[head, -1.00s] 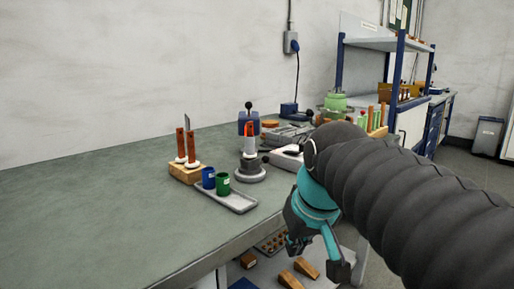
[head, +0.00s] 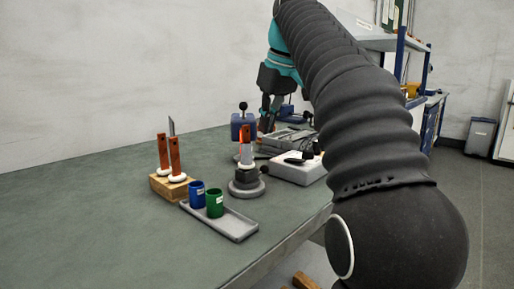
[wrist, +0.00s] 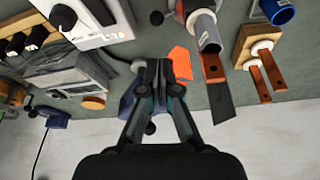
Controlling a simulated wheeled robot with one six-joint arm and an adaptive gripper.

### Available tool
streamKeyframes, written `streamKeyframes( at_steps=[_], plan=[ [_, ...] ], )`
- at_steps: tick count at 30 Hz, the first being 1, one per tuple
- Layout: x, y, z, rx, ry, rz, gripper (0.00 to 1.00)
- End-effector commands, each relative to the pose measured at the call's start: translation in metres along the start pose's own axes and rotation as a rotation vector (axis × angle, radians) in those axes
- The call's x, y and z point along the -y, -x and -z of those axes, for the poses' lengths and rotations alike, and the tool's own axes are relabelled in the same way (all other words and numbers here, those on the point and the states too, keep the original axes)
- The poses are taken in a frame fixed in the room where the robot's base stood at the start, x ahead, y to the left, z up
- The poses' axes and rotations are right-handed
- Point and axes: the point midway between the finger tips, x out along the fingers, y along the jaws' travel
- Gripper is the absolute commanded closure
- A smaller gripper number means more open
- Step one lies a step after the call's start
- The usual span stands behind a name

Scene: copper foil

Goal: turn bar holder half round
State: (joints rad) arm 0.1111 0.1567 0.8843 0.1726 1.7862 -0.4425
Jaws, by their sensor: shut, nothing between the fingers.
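My gripper (head: 267,122) is shut and empty, pointing down over the far side of the bench; its fingertips (wrist: 160,68) show in the wrist view. A dark round stand (head: 247,184) holds an upright grey cylinder with a copper bar (head: 247,132). The cylinder (wrist: 205,30) also shows in the wrist view, right of my fingers. A bright orange piece (wrist: 180,62) lies between them in that view. A wooden block (head: 170,187) carries two upright copper bars (head: 175,156) in white rings. I cannot tell which of these is the bar holder.
A blue block with a black knob (head: 243,125) stands beside my gripper. A grey tray (head: 232,226) holds a blue cup (head: 197,194) and a green cup (head: 214,203). A white device (head: 298,171) sits right of the stand. The bench's left part is clear.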

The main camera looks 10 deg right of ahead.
Motion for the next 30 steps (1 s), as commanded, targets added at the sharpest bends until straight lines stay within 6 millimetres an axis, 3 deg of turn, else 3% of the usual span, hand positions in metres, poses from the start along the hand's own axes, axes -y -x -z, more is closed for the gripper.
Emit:
streamKeyframes(
  at_steps=[18, 30],
  plan=[
    [-0.001, -0.088, -0.002, 0.001, -0.003, -0.002, 1.00],
    [-0.001, -0.097, -0.001, 0.000, -0.002, -0.002, 1.00]
  ],
)
